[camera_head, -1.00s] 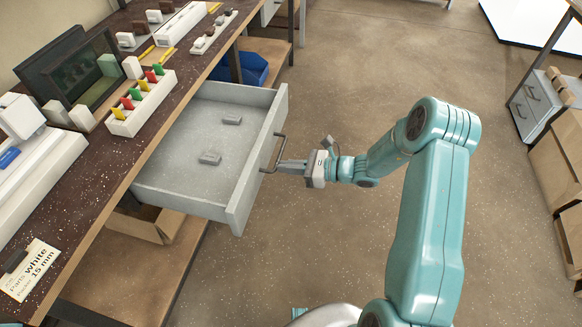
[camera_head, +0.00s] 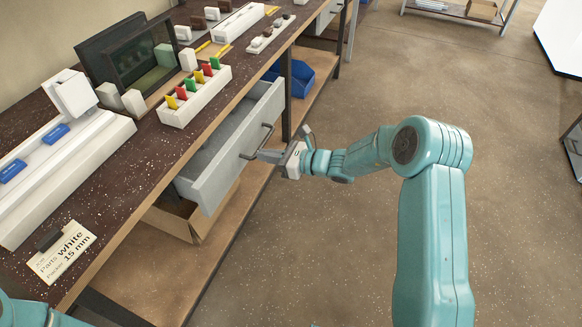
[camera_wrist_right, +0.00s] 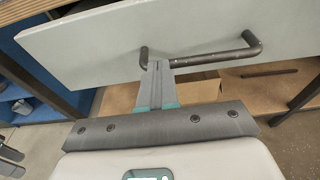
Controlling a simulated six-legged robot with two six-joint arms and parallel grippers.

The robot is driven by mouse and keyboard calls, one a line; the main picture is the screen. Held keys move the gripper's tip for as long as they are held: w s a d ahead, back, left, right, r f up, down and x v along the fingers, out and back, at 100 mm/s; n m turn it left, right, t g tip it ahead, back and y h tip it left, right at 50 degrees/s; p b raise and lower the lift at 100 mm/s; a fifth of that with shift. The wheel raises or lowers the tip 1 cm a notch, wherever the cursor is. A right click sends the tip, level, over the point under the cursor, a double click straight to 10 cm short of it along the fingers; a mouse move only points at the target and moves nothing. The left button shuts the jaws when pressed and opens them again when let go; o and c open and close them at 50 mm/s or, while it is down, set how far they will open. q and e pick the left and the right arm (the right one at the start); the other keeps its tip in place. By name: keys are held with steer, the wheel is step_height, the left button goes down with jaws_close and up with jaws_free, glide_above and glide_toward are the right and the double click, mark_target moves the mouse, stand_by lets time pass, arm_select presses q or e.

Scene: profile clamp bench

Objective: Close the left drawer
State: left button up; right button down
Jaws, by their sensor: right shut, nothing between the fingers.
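In the right wrist view the closed fingers (camera_wrist_right: 157,72) point at the drawer front (camera_wrist_right: 120,40), at the left end of the handle (camera_wrist_right: 205,57). I cannot tell whether they touch the front. Of my left arm only a teal part shows at the lower left; its gripper is out of view.
The speckled bench top (camera_head: 110,190) carries a white rack with coloured tabs (camera_head: 195,95), a dark-framed box and a paper label (camera_head: 62,250). A cardboard box (camera_head: 185,222) and a blue bin (camera_head: 292,85) stand on the shelf below.

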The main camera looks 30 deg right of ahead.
mark_target(243, 146)
steer(key=x, duration=0.3)
steer(key=r+b+x, duration=0.1)
steer(key=x, duration=0.3)
steer(key=shift+r+b, duration=0.2)
steer(key=shift+b, duration=0.1)
steer(key=shift+w+a, duration=0.25)
steer(key=shift+w, duration=0.05)
steer(key=shift+a+r, duration=0.1)
steer(key=shift+r, duration=0.2)
steer(key=shift+w+r, duration=0.1)
